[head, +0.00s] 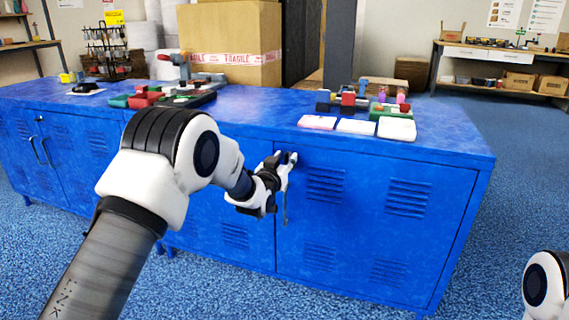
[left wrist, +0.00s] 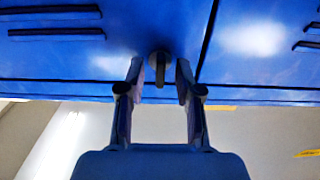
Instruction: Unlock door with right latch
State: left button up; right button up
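The blue cabinet door (head: 350,215) with louvred vents is closed. Near its top left corner is a dark latch, a round boss with a short lever, clear in the left wrist view (left wrist: 159,70). My left gripper (head: 279,172) is at this corner and covers most of the latch in the head view. In the left wrist view its fingers (left wrist: 159,82) are spread, one on each side of the latch lever, with a gap visible on both sides. A dark door handle (head: 285,208) hangs just below the gripper. Of my right arm only a link shows; its gripper is out of view.
The cabinet top (head: 255,118) carries white and pink boxes (head: 356,126), small coloured parts and tools. A large carton (head: 232,45) stands behind. Another closed door pair (head: 45,160) is at the left. Blue carpet lies free in front.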

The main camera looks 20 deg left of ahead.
pick_arm(q)
jog(key=shift+s+r, duration=0.1)
grip_shut()
jog(key=shift+r+m+p, duration=0.2)
jog(key=shift+m+p, duration=0.85)
jog(key=shift+m, duration=0.15)
jog(key=m+p, duration=0.2)
jog(key=m, duration=0.2)
jog(key=shift+p, duration=0.3)
jog(key=m+p, duration=0.2)
jog(key=m, duration=0.3)
jog(key=shift+d+m, duration=0.1)
jog(key=shift+m, duration=0.3)
jog(key=m+p, duration=0.2)
jog(key=m, duration=0.3)
jog(key=shift+f+m, duration=0.1)
jog(key=shift+m, duration=0.2)
grip_release()
jog(key=shift+d+f, duration=0.1)
jog(key=shift+f, duration=0.15)
